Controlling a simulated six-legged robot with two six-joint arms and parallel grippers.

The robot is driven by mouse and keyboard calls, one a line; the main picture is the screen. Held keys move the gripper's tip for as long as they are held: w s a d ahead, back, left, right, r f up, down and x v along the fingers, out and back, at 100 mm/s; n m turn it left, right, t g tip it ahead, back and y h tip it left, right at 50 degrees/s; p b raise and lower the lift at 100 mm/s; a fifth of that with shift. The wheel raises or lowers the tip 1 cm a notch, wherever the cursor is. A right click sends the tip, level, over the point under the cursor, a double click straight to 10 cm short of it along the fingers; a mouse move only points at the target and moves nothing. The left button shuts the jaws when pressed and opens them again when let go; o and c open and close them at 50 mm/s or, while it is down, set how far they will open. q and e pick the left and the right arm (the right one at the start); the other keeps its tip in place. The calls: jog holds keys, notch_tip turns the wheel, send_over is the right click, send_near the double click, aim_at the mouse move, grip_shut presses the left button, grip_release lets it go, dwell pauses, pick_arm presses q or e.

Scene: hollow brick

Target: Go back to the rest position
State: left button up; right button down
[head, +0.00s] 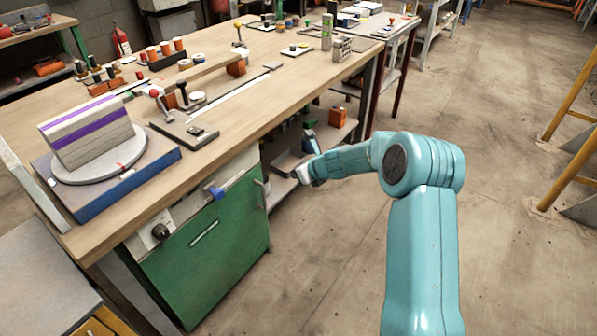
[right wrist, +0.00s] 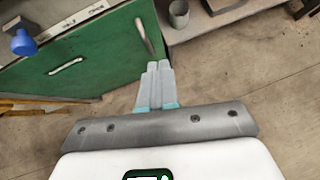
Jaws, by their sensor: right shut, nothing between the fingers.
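My right gripper (head: 300,174) is at the end of the teal arm, in front of the bench and right of the green cabinet. In the right wrist view its fingers (right wrist: 158,66) are together and empty, with the green cabinet front beyond them. A grey brick-like block with a purple stripe (head: 86,131) stands on a round grey turntable (head: 148,153) at the left end of the bench, well away from my right gripper. Whether it is hollow cannot be seen. My left gripper is out of view.
The wooden workbench (head: 240,100) holds a ruler, spools and small tools. Under it are a green cabinet (head: 205,255) with a blue knob (head: 216,192) and a shelf with an orange item (head: 338,117). Yellow frames (head: 570,110) stand at right. The floor between is clear.

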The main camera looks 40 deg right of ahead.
jog(key=s+a+f+m+g+y+p, duration=0.1)
jog(key=s+a+f+m+y+p, duration=0.2)
jog(key=a+m, duration=0.5)
jog(key=s+a+f+m+g+p, duration=0.2)
jog(key=s+a+m, duration=0.3)
jog(key=a, duration=0.5)
jog(key=s+a+f+m+g+y+p, duration=0.1)
jog(key=s+a+f+m+y+p, duration=0.15)
jog(key=a+m, duration=0.6)
jog(key=s+a+m+g+p, duration=0.1)
jog(key=s+a+m, duration=0.2)
jog(key=s+m, duration=0.2)
jog(key=s+a+m+g+p, duration=0.2)
jog(key=s+a+m, duration=0.1)
jog(key=s+m, duration=0.3)
jog(key=s+a+m+g+h+p, duration=0.1)
jog(key=s+a+m+g, duration=0.1)
jog(key=s+m, duration=0.3)
jog(key=s+a, duration=0.1)
jog(key=s, duration=0.2)
jog(key=shift+s+a+f, duration=0.25)
jog(key=shift+f, duration=0.1)
